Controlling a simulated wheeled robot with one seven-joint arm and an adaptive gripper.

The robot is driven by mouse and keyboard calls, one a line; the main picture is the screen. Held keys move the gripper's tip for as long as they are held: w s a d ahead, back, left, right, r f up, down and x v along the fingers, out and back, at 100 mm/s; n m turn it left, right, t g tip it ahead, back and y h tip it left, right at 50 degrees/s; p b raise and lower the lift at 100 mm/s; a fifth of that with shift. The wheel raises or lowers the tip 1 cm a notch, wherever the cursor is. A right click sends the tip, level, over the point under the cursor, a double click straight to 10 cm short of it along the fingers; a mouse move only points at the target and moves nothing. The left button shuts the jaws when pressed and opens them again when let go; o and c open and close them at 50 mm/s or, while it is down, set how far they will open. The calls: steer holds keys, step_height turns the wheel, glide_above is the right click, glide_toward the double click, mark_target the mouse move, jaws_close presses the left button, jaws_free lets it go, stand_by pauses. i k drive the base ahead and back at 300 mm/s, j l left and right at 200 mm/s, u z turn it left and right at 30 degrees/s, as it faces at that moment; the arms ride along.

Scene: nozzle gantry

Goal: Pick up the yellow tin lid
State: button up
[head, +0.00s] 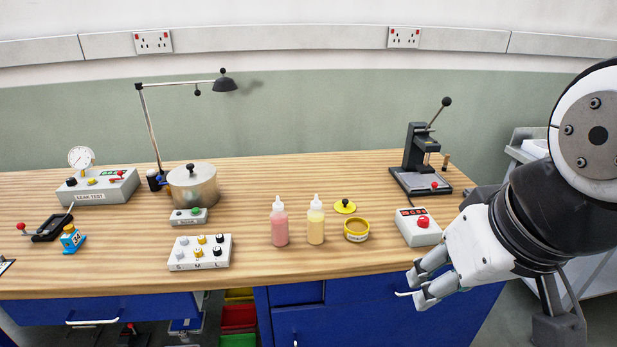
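The yellow tin lid (344,207) lies flat on the wooden bench, a thin yellow disc with a dark knob on top. The open yellow tin (357,230) stands just in front of it, slightly right. My gripper (407,294) is at the lower right, in front of the bench's front edge, well apart from the lid. Its fingers point left and are spread, with nothing seen between them.
Two squeeze bottles, pink (279,225) and yellow (316,225), stand left of the lid. A white box with a red button (418,228) is to the right, with a lever press (420,165) behind. Bare bench lies behind the lid.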

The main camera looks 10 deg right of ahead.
mark_target(344, 207)
steer(key=i+l, duration=0.1)
steer(key=i, duration=0.45)
steer(key=i+l, duration=0.1)
steer(key=i, duration=0.5)
